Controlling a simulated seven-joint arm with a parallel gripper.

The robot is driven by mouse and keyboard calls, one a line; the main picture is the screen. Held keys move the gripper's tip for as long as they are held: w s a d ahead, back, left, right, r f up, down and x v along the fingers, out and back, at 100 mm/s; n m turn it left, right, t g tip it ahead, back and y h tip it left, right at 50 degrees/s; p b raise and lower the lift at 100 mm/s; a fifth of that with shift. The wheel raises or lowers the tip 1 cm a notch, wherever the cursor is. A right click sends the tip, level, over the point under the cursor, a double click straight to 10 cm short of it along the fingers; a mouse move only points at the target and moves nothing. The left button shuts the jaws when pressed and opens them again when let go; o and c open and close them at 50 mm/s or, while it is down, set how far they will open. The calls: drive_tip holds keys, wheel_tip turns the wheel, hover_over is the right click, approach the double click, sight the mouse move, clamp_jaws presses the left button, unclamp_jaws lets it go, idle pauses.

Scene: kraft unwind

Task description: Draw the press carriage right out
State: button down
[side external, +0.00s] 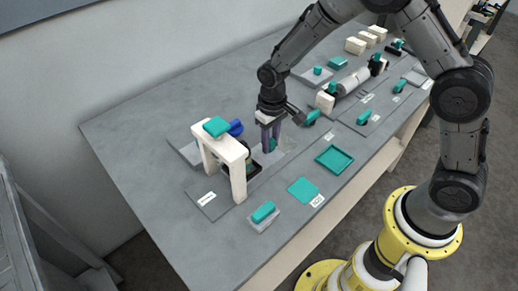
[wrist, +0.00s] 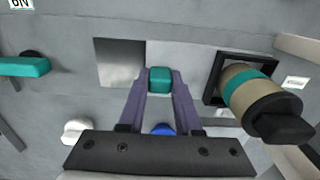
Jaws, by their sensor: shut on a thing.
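The press is a white arch (side external: 237,170) with a teal block (side external: 216,127) on top, standing on a grey base plate. The carriage appears to be the part with a teal grip (wrist: 160,80) on a light grey slide. My gripper (wrist: 160,75) has its two purple fingers on either side of this teal grip and is shut on it. In the side view my gripper (side external: 270,146) points down just right of the arch. A dark square holder (wrist: 212,78) with a tan, teal-banded cylinder (wrist: 238,88) sits beside the fingers. The carriage's full outline is partly hidden.
Nearer the front edge are a teal tray (side external: 334,158), a flat teal square (side external: 303,190) and a teal block (side external: 263,212). A white roll (side external: 352,80) stands farther back.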

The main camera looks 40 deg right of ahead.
drive_tip(key=d, duration=0.9)
drive_tip(key=shift+d+r, duration=0.1)
drive_tip(key=shift+d, duration=0.3)
drive_tip(key=c, duration=0.6)
unclamp_jaws()
wheel_tip(320, 180, up, 14)
